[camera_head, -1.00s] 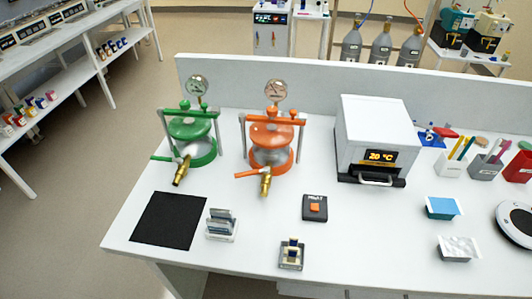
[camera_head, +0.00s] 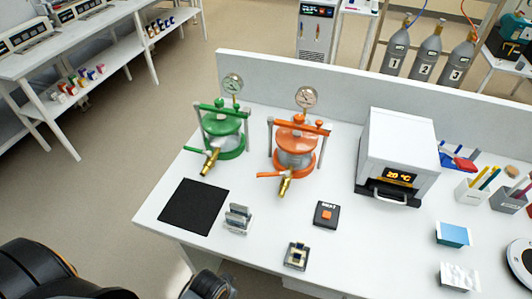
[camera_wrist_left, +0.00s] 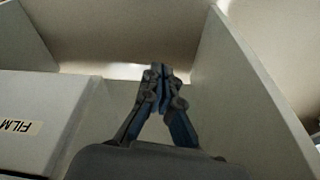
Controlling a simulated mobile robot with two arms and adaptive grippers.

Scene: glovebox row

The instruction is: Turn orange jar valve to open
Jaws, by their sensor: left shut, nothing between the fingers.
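The orange jar (camera_head: 294,150) stands on the white bench in the head view, with an orange clamp bar, a round gauge (camera_head: 306,97) on top and a brass outlet (camera_head: 285,187) at its front. Its orange valve handle (camera_head: 270,175) points to the left from the brass outlet. The green jar (camera_head: 222,137) of the same kind stands to its left. My left gripper (camera_wrist_left: 160,75) is shut and empty in the left wrist view, away from the jars, between pale panels. Dark parts of my arm show at the lower left of the head view. My right gripper is not seen.
A black mat (camera_head: 193,206), a slide rack (camera_head: 237,219), a small chip holder (camera_head: 297,256) and a black box with an orange button (camera_head: 326,214) lie in front of the jars. A white oven (camera_head: 397,150) stands to the right. A box marked FILM (camera_wrist_left: 30,125) shows in the wrist view.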

